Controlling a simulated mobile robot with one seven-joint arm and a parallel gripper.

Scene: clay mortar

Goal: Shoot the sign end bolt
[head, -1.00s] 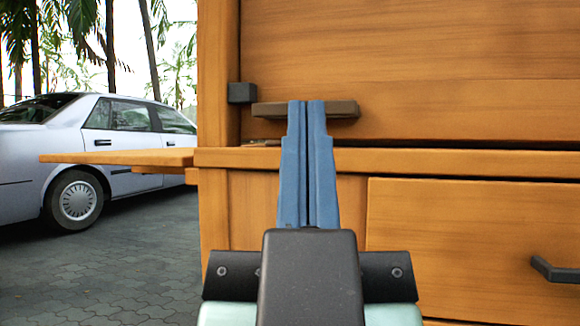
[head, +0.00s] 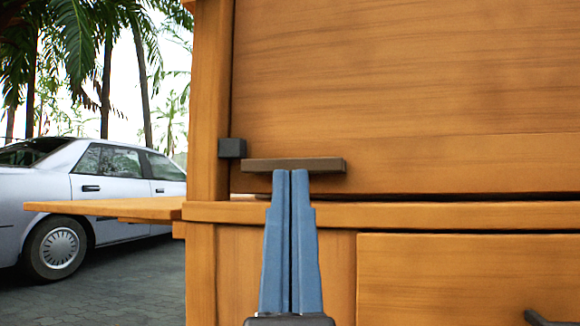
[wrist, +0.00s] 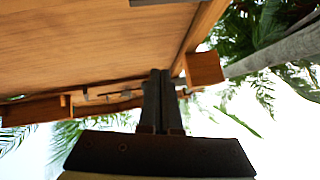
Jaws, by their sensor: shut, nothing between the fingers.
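A flat brown bar (head: 320,165), which looks like the bolt, lies level on the wooden panel (head: 410,90) in the head view. A small dark block (head: 231,148) sits on the upright post just left of it and slightly higher. The bar's left end is close to the block; I cannot tell whether they touch. My gripper (head: 291,172) is shut and empty, its blue fingers pointing up. The tips overlap the bar's lower edge in the picture; contact is unclear. The wrist view shows the closed fingers (wrist: 159,73) by the woodwork. I see no sign.
A wooden ledge (head: 400,214) runs below the panel, with a drawer front (head: 450,275) and dark handle (head: 548,318) lower right. A wooden shelf (head: 100,207) juts out left. A silver car (head: 120,190) and palm trees stand beyond on open paving.

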